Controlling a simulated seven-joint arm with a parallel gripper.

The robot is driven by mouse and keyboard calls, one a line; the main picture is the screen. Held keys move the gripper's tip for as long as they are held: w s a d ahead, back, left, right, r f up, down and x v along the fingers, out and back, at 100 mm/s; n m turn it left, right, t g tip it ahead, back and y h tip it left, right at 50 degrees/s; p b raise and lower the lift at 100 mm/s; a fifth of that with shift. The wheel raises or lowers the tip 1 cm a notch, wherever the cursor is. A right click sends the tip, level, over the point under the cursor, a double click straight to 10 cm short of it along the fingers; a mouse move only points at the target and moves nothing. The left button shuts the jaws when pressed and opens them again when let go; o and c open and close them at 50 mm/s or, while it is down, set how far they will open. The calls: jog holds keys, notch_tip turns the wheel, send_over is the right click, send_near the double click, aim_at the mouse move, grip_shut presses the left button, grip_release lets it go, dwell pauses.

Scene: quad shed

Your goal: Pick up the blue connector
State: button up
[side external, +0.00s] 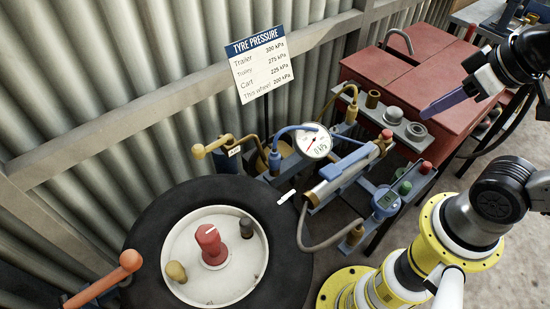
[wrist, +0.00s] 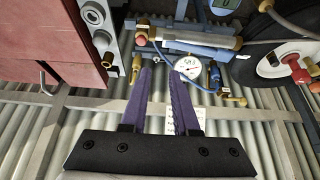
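What looks like the blue connector (side external: 275,161) is a small upright blue fitting with brass on it, at the hose ends left of the round pressure gauge (side external: 315,141). A matching blue piece (wrist: 214,76) shows right of the gauge in the wrist view. My gripper (side external: 424,113) has long purple fingers and is high at the upper right in the side view, over the red cabinet and well away from the connector. In the wrist view my gripper (wrist: 160,70) has its fingers apart, with nothing between them.
A tyre (side external: 290,258) with a red knob (side external: 209,243) on its hub lies in front. The red cabinet (side external: 385,74) stands at the back right. A pump cylinder (side external: 340,177), hoses and a blue digital gauge (side external: 386,201) crowd the middle. A pressure sign (side external: 262,75) stands behind.

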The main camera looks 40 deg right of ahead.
jog(key=o, duration=0.5)
jog(key=shift+o, duration=0.2)
jog(key=w+a+r+n, duration=0.1)
jog(key=w+r+n, duration=0.4)
jog(key=n, duration=0.1)
jog(key=n+g, duration=0.6)
jog(key=n, duration=0.4)
send_over(274, 152)
notch_tip(274, 152, down, 10)
notch_tip(274, 152, down, 13)
jog(key=shift+r, duration=0.1)
